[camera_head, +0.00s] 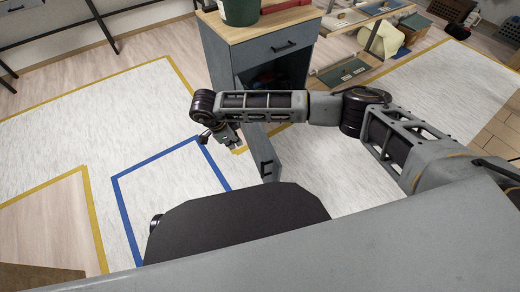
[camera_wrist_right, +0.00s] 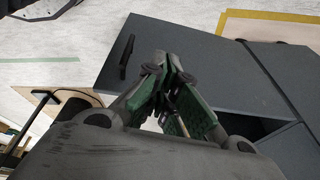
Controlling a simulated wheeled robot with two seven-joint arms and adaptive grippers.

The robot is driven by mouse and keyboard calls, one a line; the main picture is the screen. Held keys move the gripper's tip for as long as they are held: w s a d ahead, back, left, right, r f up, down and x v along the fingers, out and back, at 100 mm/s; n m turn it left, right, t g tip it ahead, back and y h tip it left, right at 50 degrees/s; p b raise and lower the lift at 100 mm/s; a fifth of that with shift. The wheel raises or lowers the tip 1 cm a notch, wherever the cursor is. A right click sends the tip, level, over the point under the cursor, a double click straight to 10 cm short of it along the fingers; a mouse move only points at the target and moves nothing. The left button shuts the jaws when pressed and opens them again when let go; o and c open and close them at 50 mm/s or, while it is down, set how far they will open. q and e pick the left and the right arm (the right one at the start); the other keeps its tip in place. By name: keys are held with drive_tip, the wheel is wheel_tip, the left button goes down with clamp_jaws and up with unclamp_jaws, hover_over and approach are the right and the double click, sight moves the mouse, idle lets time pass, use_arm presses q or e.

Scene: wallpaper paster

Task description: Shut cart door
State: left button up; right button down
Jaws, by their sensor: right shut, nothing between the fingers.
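The grey cart (camera_head: 222,62) has a wooden top, a drawer with a black handle, and a dark open compartment below. Its grey door (camera_head: 257,143) stands open, swung out toward me, with a black handle (camera_head: 266,168) near its free edge. My right forearm hides part of the door. My left gripper is not in view.
A green pot (camera_head: 240,10) stands on the cart top. A low wooden shelf (camera_head: 340,55) with several items is at the right. Blue tape (camera_head: 122,205) and yellow tape (camera_head: 95,222) mark the floor. The floor left of the cart is clear.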

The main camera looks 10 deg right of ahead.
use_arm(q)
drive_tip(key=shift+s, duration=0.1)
use_arm(e)
drive_tip(key=shift+s+d+r+n+h, duration=0.2)
drive_tip(key=shift+s+d+h, duration=0.1)
drive_tip(key=shift+d, duration=0.25)
drive_tip(key=shift+s+d+r+n+h, duration=0.15)
drive_tip(key=shift+d+h, duration=0.15)
drive_tip(key=shift+d, duration=0.25)
drive_tip(key=shift+f, duration=0.15)
use_arm(q)
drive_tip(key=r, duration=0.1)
drive_tip(key=b, duration=0.1)
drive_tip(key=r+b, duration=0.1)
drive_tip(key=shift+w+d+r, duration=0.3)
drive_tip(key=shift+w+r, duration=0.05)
use_arm(e)
drive_tip(key=d+f, duration=0.7)
drive_tip(key=f, duration=0.2)
drive_tip(key=shift+w+d, duration=0.3)
drive_tip(key=shift+w, duration=0.15)
drive_tip(key=shift+d, duration=0.1)
